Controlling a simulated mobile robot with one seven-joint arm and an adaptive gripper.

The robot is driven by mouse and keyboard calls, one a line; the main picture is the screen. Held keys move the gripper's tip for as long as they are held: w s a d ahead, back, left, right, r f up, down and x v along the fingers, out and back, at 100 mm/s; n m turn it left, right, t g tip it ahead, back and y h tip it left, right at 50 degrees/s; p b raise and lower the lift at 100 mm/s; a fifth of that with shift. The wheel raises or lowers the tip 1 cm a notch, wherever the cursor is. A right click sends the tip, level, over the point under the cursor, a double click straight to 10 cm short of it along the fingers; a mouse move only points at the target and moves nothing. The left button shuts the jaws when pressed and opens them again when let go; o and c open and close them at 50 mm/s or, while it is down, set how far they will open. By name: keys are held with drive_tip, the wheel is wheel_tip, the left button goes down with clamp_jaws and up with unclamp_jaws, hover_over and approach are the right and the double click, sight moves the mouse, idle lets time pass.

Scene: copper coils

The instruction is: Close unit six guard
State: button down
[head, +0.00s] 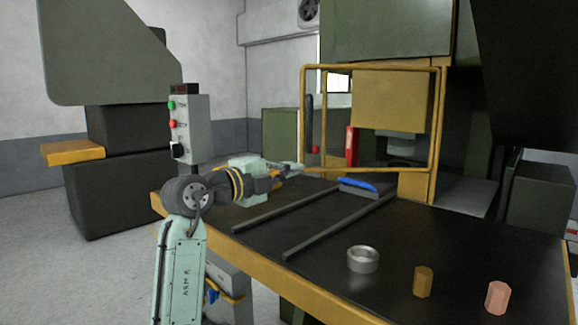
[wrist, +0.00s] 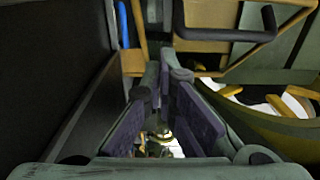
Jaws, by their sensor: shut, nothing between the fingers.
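A yellow-framed guard (head: 372,168) stands upright at the press, at the back of the black-topped table. A dark vertical handle (head: 309,115) is on its left side. In the wrist view a dark bar handle (wrist: 228,35) lies across the top, just beyond my fingers. No unit number is readable, and how far the guard stands open is hard to tell. My gripper (head: 298,168) is shut and empty, close to the guard's lower left corner. In the wrist view its fingertips (wrist: 166,68) point toward the handle, with a gap visible; no touch is clear.
A blue brush (head: 357,186) lies on the table (head: 330,270) near two dark rails (head: 335,227). A metal ring (head: 363,259), a brass hex piece (head: 423,281) and a copper hex piece (head: 498,298) stand at the front right. A grey button box (head: 190,130) rises behind my arm.

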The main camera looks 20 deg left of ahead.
drive_tip(key=p, duration=0.2)
approach(322, 157)
drive_tip(key=d, duration=0.3)
drive_tip(key=shift+w+a+f+p, duration=0.1)
drive_tip(key=shift+w+a+p, duration=0.15)
drive_tip(key=shift+w, duration=0.45)
drive_tip(key=shift+w+a+r+p, duration=0.1)
drive_tip(key=shift+w+a+p, duration=0.1)
drive_tip(key=shift+w+p, duration=0.4)
drive_tip(key=shift+w+a+f+p, duration=0.1)
drive_tip(key=shift+w+a, duration=0.1)
drive_tip(key=shift+w, duration=0.65)
